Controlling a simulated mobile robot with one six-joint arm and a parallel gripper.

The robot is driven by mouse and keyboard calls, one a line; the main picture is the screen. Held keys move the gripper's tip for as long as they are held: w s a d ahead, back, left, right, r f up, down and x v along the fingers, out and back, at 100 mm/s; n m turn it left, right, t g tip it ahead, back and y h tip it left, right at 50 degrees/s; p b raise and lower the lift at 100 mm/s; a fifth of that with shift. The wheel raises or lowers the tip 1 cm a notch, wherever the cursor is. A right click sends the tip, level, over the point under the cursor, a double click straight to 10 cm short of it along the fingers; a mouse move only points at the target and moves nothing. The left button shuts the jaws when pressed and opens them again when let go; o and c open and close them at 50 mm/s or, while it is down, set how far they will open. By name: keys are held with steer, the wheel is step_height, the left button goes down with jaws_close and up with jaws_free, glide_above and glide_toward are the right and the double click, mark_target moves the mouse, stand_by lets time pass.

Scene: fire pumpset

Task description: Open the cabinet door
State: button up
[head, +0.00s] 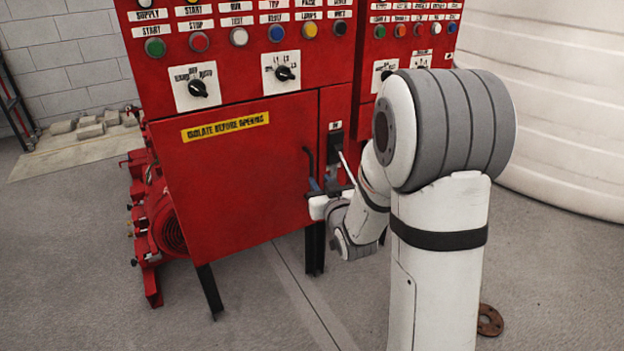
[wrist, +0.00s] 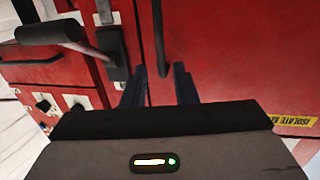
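The red cabinet door (head: 240,170) is shut and carries a yellow label reading "ISOLATE BEFORE OPENING". Its dark upright bar handle (head: 308,168) is on the door's right edge. In the wrist view the door (wrist: 230,55) fills the right side, and the handle (wrist: 161,40) hangs from the top middle. My gripper (head: 322,184) is at the lower end of the handle. In the wrist view my gripper (wrist: 158,72) is open, its two dark fingers apart on either side of the handle's end in the picture. I cannot tell whether they touch it.
An isolator lever (head: 346,167) juts from a black switch (head: 336,132) just right of the handle, close to my gripper; its thick grip (wrist: 50,32) shows in the wrist view. Knobs and buttons sit above. Red pump machinery (head: 165,225) stands left.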

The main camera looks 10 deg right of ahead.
mark_target(312, 168)
steer(key=w, duration=0.5)
steer(key=w+a, duration=0.1)
steer(key=w, duration=0.2)
steer(key=shift+f, duration=0.15)
jaws_close()
stand_by(0.4)
